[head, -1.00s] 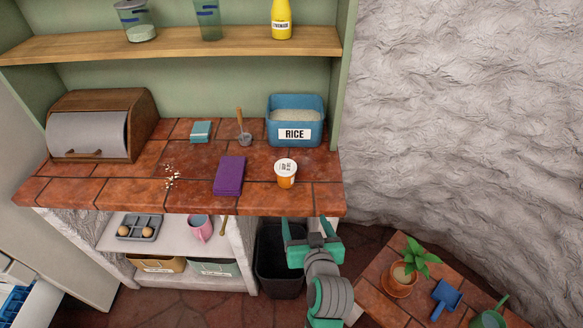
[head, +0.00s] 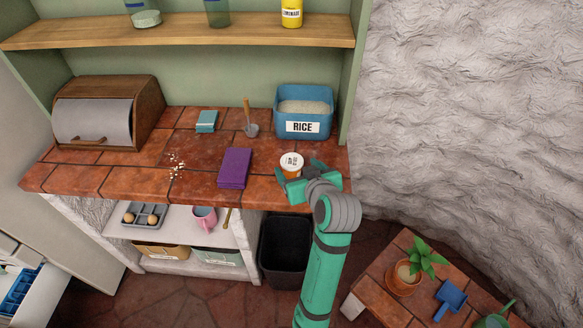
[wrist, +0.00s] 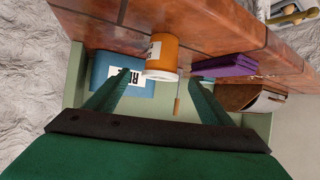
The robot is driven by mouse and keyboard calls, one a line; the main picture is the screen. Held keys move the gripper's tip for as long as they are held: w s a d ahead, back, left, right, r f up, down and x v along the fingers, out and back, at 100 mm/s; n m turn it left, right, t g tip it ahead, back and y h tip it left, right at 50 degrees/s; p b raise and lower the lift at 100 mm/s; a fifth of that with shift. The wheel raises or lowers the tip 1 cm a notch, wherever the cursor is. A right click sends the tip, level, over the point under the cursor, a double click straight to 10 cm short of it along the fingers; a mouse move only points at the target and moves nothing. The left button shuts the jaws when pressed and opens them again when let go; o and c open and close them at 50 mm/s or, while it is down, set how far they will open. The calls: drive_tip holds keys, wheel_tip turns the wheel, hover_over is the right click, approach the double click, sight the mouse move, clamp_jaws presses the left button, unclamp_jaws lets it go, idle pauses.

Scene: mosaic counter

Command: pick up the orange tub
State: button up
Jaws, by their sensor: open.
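The orange tub (head: 292,172) stands upright on the tiled counter near its front edge, with a white lid and a label. My gripper (head: 300,176) is open and close in front of the tub, partly covering its lower part in the head view. In the wrist view the tub (wrist: 172,53) appears between and just beyond the fingertips of my gripper (wrist: 160,80). Whether either finger touches it, I cannot tell.
A small scoop (head: 251,129), a teal block (head: 206,121), crumbs (head: 176,166) and a bread box (head: 108,112) are farther left. A shelf (head: 180,32) runs above.

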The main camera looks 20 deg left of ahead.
sight(294, 164)
drive_tip(key=x, duration=0.5)
drive_tip(key=shift+w+a, duration=0.25)
drive_tip(key=shift+a, duration=0.05)
drive_tip(key=c, duration=1.3)
